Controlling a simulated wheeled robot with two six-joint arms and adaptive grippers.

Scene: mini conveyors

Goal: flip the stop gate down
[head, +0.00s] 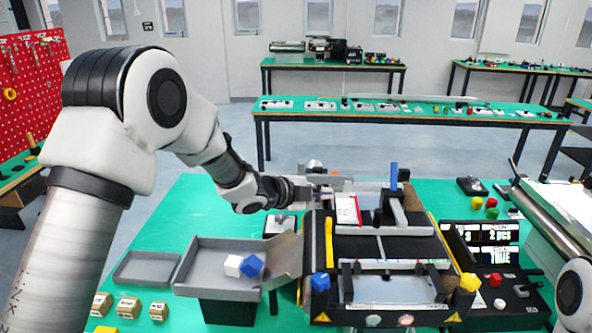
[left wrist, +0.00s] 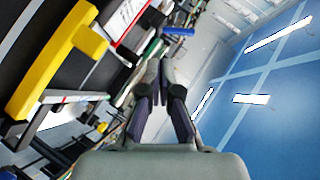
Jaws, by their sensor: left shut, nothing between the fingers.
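My left gripper (head: 318,191) is shut and empty, above the far left part of the mini conveyor station (head: 380,247). Its two fingers also show close together in the left wrist view (left wrist: 160,72). A yellow bar (head: 328,240) stands along the conveyor's left side, nearer than the gripper and apart from it; a yellow bar with a raised block shows large in the left wrist view (left wrist: 45,75). A blue upright piece (head: 394,178) stands at the conveyor's far right. I cannot tell for sure which piece is the stop gate. My right gripper is out of view.
A red-and-white packet (head: 346,209) lies on the belt just right of my left gripper. A grey tray (head: 205,257) with a blue and a white cube stands at the left. A display (head: 487,245) is at the right. Green table (head: 180,215) is bare at left.

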